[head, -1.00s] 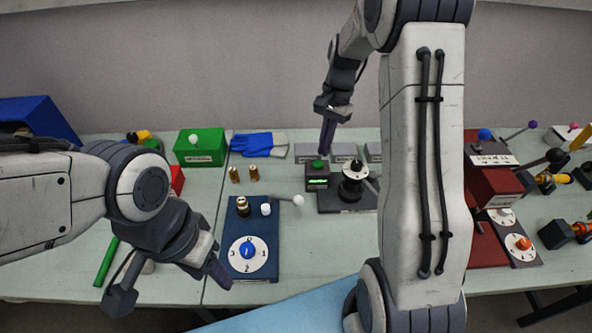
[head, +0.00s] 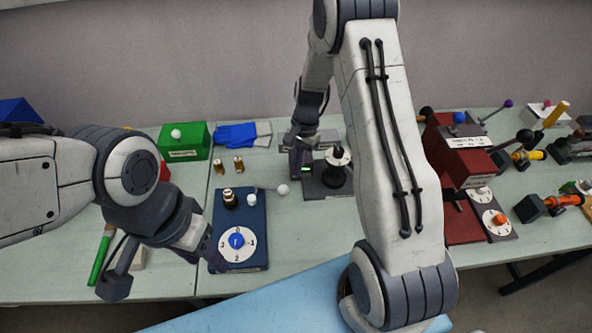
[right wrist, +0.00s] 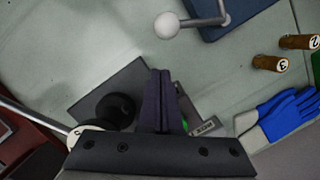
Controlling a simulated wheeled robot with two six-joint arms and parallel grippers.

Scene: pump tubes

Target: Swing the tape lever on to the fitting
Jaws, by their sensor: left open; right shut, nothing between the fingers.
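A lever with a white ball knob (head: 283,190) sticks out to the right from a blue board (head: 262,258). The ball also shows in the right wrist view (right wrist: 167,25). My right gripper (head: 299,168) is shut and empty, pointing down over the dark fixture right of the ball, apart from the lever. My left gripper (head: 165,272) is open and empty at the board's front left.
A dark fixture (head: 322,190) with a black round post stands under my right gripper. Two brass cylinders (head: 238,164), blue gloves (head: 238,134) and a green box (head: 184,142) stand behind the board. A red machine (head: 455,150) is at right.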

